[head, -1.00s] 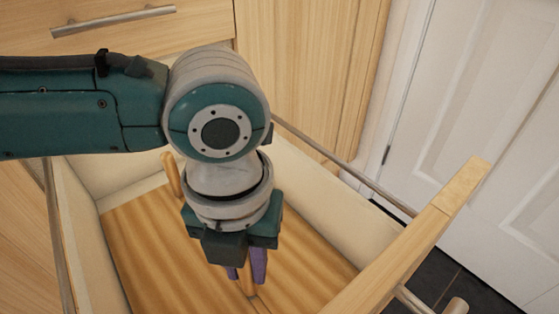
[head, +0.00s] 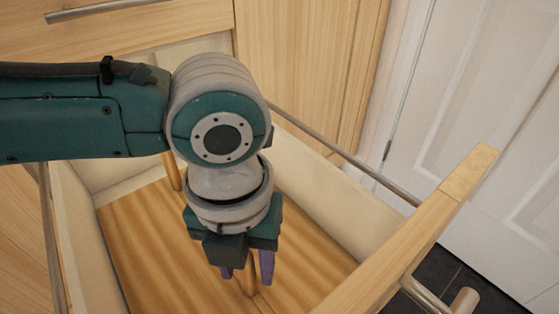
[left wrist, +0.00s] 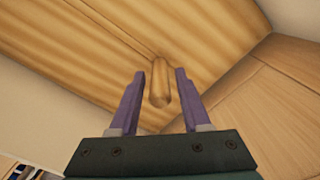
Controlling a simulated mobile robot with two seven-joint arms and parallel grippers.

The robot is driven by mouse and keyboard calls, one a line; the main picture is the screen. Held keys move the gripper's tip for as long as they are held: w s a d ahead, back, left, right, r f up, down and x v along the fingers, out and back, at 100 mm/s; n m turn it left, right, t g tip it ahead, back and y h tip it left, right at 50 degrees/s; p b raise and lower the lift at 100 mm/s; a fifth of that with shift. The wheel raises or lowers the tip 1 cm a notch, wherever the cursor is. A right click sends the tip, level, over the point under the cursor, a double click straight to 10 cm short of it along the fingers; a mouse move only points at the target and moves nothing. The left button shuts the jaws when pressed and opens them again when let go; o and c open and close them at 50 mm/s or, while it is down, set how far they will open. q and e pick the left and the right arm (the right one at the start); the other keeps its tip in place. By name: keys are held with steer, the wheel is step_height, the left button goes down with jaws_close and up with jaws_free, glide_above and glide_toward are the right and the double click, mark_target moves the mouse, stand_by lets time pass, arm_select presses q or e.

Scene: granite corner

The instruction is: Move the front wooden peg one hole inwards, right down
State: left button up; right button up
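The front wooden peg (head: 248,280) stands on the wooden floor of an open drawer, near its front end. My left gripper (head: 246,277) points down over it with purple fingers, one on each side of the peg. In the left wrist view the peg (left wrist: 160,84) shows between the spread fingers of the gripper (left wrist: 160,74), with a gap on both sides. The peg's foot and the holes around it cannot be made out. A second wooden peg (head: 172,170) stands farther back, partly hidden by my arm. My right gripper is not in view.
The drawer's pale side wall (head: 335,200) and wooden front panel (head: 420,235) close off the right and near sides. A metal rail (head: 345,157) runs along the right wall. The drawer floor (head: 150,240) left of my gripper is clear.

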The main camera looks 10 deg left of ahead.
arm_select(q)
steer(key=shift+o, duration=0.9)
step_height(320, 180, up, 10)
steer(key=p, duration=0.5)
